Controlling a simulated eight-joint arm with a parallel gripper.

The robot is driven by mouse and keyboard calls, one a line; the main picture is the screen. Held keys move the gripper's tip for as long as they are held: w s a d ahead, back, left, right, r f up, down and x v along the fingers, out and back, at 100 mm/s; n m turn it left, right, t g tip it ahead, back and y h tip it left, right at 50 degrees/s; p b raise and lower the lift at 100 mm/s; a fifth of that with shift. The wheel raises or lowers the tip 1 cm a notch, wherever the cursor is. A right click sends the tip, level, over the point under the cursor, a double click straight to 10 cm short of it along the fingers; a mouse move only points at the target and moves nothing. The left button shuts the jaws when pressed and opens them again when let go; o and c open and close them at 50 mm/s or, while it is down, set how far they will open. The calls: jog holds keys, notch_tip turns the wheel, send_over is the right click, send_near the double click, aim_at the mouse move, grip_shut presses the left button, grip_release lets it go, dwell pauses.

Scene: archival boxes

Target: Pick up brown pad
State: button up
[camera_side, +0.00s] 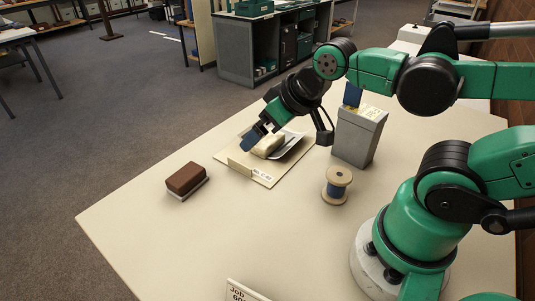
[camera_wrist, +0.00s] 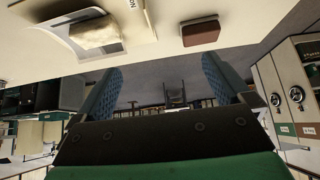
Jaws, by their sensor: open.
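The brown pad (camera_side: 186,178) is a small brown block with a pale underside, lying near the left part of the table in the side view. It also shows at the top of the wrist view (camera_wrist: 201,34), beyond the fingertips and apart from them. My gripper (camera_side: 252,140) is open and empty. In the side view it hangs above the cream folder with the pale pad, up and to the right of the brown pad. In the wrist view its two blue fingers (camera_wrist: 162,78) stand wide apart with nothing between them.
A cream folder (camera_side: 238,164) with a label holds a white tray (camera_side: 292,148) and a pale pad (camera_side: 268,146). A grey box (camera_side: 360,138) and a spool (camera_side: 337,186) stand to the right. A job card (camera_side: 242,291) is at the front. The table (camera_side: 160,240) is clear around the brown pad.

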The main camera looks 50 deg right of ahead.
jog(key=m+g+y, duration=0.6)
jog(key=m+y, duration=0.3)
jog(key=m, duration=0.5)
send_over(193, 167)
jog(key=d, duration=0.2)
notch_tip(193, 167, down, 4)
jog(key=f, duration=0.1)
jog(key=f+m+y, duration=0.1)
jog(key=f+m+g+y, duration=0.1)
jog(key=f, duration=0.1)
jog(key=d+f+y, duration=0.1)
jog(key=f, duration=0.1)
jog(key=shift+w+f+m+y, duration=0.2)
jog(key=shift+w+m+y, duration=0.05)
jog(key=shift+m+y, duration=0.15)
jog(key=shift+s+d+f+m+g+y, duration=0.1)
jog(key=shift+s+f+m+g+y, duration=0.15)
jog(key=shift+f+g, duration=0.3)
jog(key=shift+f, duration=0.15)
jog(key=shift+x, duration=2.7)
